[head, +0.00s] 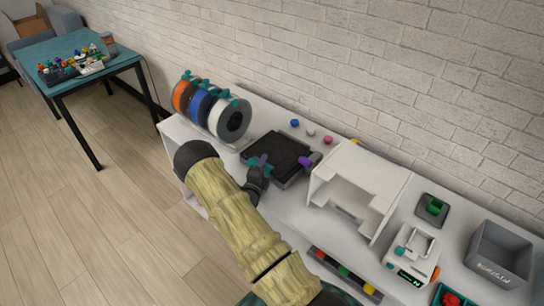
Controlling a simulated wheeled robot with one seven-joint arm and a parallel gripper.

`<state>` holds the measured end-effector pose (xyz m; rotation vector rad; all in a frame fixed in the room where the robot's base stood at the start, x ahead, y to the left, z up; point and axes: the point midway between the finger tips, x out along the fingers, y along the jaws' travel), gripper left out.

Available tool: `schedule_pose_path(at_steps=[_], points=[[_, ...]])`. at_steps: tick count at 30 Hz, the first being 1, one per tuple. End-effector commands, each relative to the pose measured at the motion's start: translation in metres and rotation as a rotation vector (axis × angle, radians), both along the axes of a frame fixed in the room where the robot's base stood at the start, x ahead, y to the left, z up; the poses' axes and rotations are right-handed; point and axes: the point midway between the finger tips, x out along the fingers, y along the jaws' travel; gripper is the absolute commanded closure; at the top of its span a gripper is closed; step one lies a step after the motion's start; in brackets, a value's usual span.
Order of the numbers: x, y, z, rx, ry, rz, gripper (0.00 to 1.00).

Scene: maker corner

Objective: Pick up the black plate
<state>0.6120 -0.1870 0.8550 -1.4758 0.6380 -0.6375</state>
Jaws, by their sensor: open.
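The black plate (283,149) is a dark square slab on a thicker grey block, lying on the white bench left of the white box-like frame. Purple pieces stand at its right corner (308,161) and near its left side (263,160). My gripper (259,172) is at the plate's front left edge, seen from above and behind. It is open, and nothing shows held in it. I cannot tell whether its fingers touch the plate or lie around its edge. My arm hides the bench's front edge below the plate.
Spools of orange, blue and white (209,109) stand left of the plate. Small coloured balls (311,132) lie behind it, before the brick wall. The open white frame (360,190) stands close on the right. A grey bin (500,252) and small devices are farther right.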

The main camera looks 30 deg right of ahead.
Motion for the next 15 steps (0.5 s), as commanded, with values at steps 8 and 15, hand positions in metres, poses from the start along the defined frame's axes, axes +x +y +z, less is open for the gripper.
schedule_pose_path(at_steps=[8, 15], points=[[-0.0003, 0.0005, -0.0002, 0.001, -0.001, 0.000, 0.56], [-0.0004, 0.0006, -0.0001, 0.001, -0.001, 0.000, 0.78]])
